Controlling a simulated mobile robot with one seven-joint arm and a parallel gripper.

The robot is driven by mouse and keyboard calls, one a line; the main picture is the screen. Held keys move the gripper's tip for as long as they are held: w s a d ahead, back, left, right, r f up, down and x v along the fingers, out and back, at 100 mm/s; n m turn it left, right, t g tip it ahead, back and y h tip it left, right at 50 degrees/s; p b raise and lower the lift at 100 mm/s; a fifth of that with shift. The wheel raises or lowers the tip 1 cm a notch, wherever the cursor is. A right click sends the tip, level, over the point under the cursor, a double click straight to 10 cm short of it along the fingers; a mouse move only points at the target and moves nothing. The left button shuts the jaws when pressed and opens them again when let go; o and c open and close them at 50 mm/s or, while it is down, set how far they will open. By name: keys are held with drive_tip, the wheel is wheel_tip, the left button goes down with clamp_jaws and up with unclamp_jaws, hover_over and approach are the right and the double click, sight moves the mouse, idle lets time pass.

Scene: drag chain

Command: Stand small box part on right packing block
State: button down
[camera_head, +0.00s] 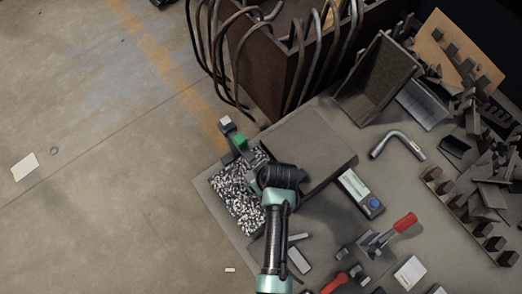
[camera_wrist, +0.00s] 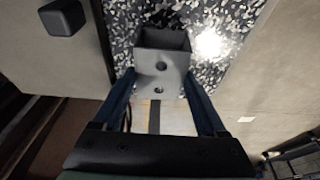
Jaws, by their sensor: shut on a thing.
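The small box part (camera_wrist: 162,72) is a grey open box with two round holes in its near face. My gripper (camera_wrist: 162,88) is shut on it in the wrist view, one blue finger on each side. Behind the part is a speckled black-and-white surface (camera_wrist: 215,20); I cannot tell whether they touch. In the head view this surface (camera_head: 232,203) is at the table's left corner, and my wrist hides the fingers and part. A large flat grey block (camera_head: 305,140) lies beside it. I cannot tell which thing is the right packing block.
A dark upright item with a green patch (camera_head: 240,142) stands at the speckled surface's far edge. A brown bin with curved hoses (camera_head: 265,65) stands behind. A bent metal pipe (camera_head: 398,143), red-handled clamp (camera_head: 404,223) and metal scraps crowd the right. The floor at left is mostly clear.

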drive_tip(key=shift+d+r, duration=0.1)
idle(0.3)
drive_tip(key=shift+s+d+p, duration=0.6)
drive_tip(key=shift+s+d, duration=0.2)
drive_tip(key=shift+s, duration=0.3)
drive_tip(key=shift+s+d+p, duration=0.55)
drive_tip(key=shift+s+d, duration=0.2)
drive_tip(key=shift+s, duration=0.35)
drive_tip(key=shift+r, duration=0.15)
wheel_tip(320, 180, up, 7)
drive_tip(key=p, duration=0.7)
idle(0.4)
